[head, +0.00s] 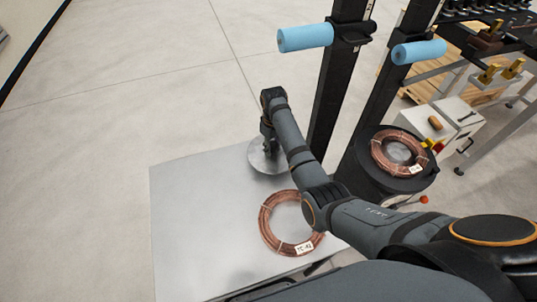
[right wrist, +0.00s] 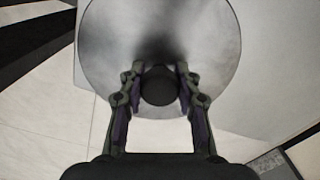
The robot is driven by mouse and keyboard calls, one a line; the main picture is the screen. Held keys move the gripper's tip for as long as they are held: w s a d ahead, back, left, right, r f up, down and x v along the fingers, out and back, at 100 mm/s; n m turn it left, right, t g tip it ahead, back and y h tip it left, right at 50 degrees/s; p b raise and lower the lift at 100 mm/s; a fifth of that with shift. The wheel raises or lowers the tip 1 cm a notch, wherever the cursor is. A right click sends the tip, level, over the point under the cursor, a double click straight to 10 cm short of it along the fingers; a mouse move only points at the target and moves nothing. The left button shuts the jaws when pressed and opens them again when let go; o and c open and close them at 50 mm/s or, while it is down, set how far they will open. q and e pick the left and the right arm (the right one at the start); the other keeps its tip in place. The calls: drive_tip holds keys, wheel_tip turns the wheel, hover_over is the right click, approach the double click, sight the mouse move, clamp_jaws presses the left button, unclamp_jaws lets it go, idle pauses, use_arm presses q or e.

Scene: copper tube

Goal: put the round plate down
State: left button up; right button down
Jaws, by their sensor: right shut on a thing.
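The round plate (head: 262,163) is a grey metal disc with a dark knob (right wrist: 160,86) at its middle. In the head view it is at the far right corner of the metal table (head: 190,215), partly hidden by my right arm. My right gripper (head: 268,143) is above the plate. The right wrist view shows its two fingers (right wrist: 160,78) closed around the knob, with the disc (right wrist: 205,40) beyond them. I cannot tell whether the plate touches the table or hangs just above it. My left gripper is not in view.
A copper tube coil (head: 268,232) with a white label lies on the table near my arm. Another coil (head: 381,160) sits on a black round stand at right. Black posts with blue rollers (head: 305,37) rise behind. The table's left part is clear.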

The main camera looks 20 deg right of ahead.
drive_tip(key=shift+w+a+f, duration=0.5)
drive_tip(key=shift+f, duration=0.2)
drive_tip(key=shift+w+a+f, duration=0.1)
drive_tip(key=shift+a+f, duration=0.05)
drive_tip(key=shift+f, duration=0.1)
wheel_tip(320, 180, down, 2)
drive_tip(key=shift+f, duration=0.45)
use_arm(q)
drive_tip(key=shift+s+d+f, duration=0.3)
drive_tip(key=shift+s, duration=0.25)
use_arm(e)
drive_tip(key=shift+f, duration=0.15)
drive_tip(key=c, duration=0.9)
unclamp_jaws()
drive_tip(key=shift+c, duration=0.2)
